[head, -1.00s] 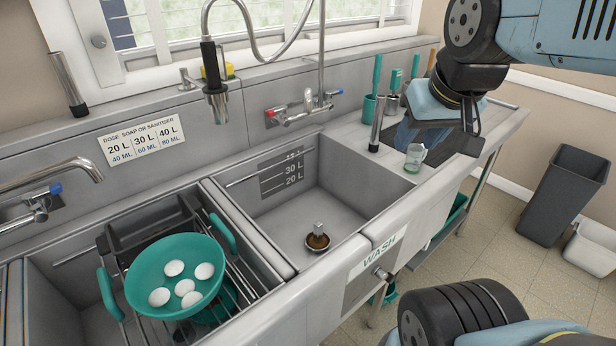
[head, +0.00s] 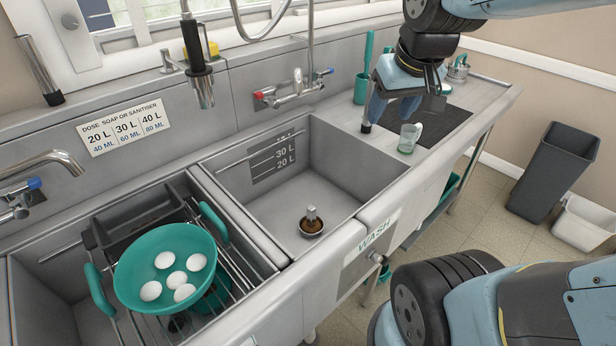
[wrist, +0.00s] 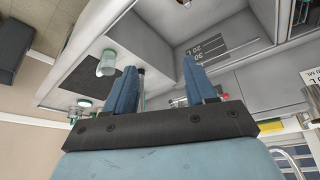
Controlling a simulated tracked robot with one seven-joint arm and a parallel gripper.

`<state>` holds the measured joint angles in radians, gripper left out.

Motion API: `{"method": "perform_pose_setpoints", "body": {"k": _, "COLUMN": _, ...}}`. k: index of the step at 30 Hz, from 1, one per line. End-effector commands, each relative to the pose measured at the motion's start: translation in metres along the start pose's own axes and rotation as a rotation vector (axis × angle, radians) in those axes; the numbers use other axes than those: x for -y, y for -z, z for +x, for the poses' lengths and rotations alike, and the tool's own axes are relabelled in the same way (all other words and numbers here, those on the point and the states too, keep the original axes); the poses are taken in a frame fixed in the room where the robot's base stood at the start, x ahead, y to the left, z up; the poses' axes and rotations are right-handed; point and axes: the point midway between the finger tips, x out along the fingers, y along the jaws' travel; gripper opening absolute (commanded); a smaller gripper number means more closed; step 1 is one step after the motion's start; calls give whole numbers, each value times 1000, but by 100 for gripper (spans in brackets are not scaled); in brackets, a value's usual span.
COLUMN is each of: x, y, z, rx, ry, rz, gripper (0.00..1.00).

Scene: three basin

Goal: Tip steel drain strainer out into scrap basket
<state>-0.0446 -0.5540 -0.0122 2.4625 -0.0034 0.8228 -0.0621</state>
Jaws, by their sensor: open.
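The steel drain strainer (head: 311,226) sits on the floor of the middle basin (head: 340,195), with an upright square grip and brown matter in its cup. At the top edge of the wrist view a small dark piece may be part of it. My gripper (head: 391,110) is open and empty over the bench to the right of that basin, behind the glass, well apart from the strainer. Its two blue fingers also show spread in the wrist view (wrist: 160,64). I cannot tell which container is the scrap basket.
A glass (head: 409,138) stands on the bench near the gripper, beside a dark mat (head: 440,128). A teal colander (head: 140,262) with several white round items rests over the left basin. A hanging spray head (head: 203,90) is at the back. A grey bin (head: 553,172) stands on the floor.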

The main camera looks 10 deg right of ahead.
Motion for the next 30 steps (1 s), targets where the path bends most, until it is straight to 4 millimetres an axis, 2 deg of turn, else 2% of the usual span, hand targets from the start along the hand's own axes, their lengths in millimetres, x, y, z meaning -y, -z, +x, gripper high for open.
{"method": "perform_pose_setpoints", "body": {"k": 6, "x": 9, "y": 25, "z": 39, "rx": 60, "ry": 16, "rz": -66, "gripper": 55}}
{"method": "perform_pose_setpoints", "body": {"k": 15, "x": 25, "y": 51, "z": 98, "rx": 134, "ry": 37, "rz": -156, "gripper": 55}}
{"method": "perform_pose_setpoints", "body": {"k": 24, "x": 44, "y": 66, "z": 164, "rx": 206, "ry": 59, "rz": -247, "gripper": 55}}
{"method": "perform_pose_setpoints", "body": {"k": 30, "x": 59, "y": 68, "z": 211, "rx": 256, "ry": 75, "rz": -307, "gripper": 55}}
